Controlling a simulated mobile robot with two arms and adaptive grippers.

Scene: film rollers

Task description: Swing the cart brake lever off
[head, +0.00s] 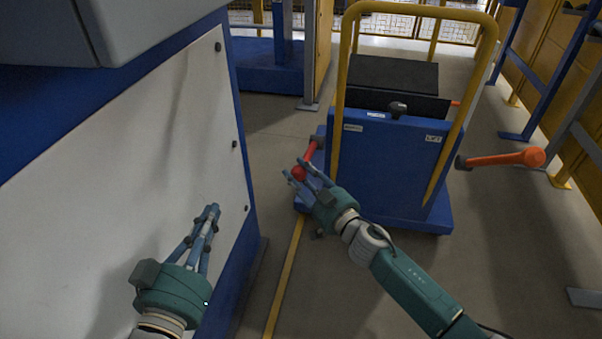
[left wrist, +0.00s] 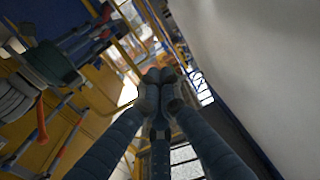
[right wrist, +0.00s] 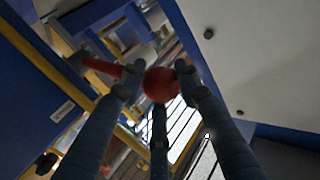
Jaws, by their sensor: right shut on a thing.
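The blue cart (head: 384,158) stands ahead with a yellow tube frame. A red lever (head: 309,152) with a red ball knob (head: 299,173) sticks out from its left side, and an orange lever (head: 505,159) with a round end sticks out from its right side. My right gripper (head: 299,174) is shut on the red ball knob. The knob also shows between the fingers in the right wrist view (right wrist: 160,85). My left gripper (head: 211,213) is shut and empty, with its fingertips together, beside the white panel and away from the cart.
A large machine with a white panel (head: 130,180) and blue frame fills the left side. A yellow floor line (head: 286,272) runs between it and the cart. Yellow panels and blue posts (head: 540,70) stand at the right. Floor right of the cart is largely clear.

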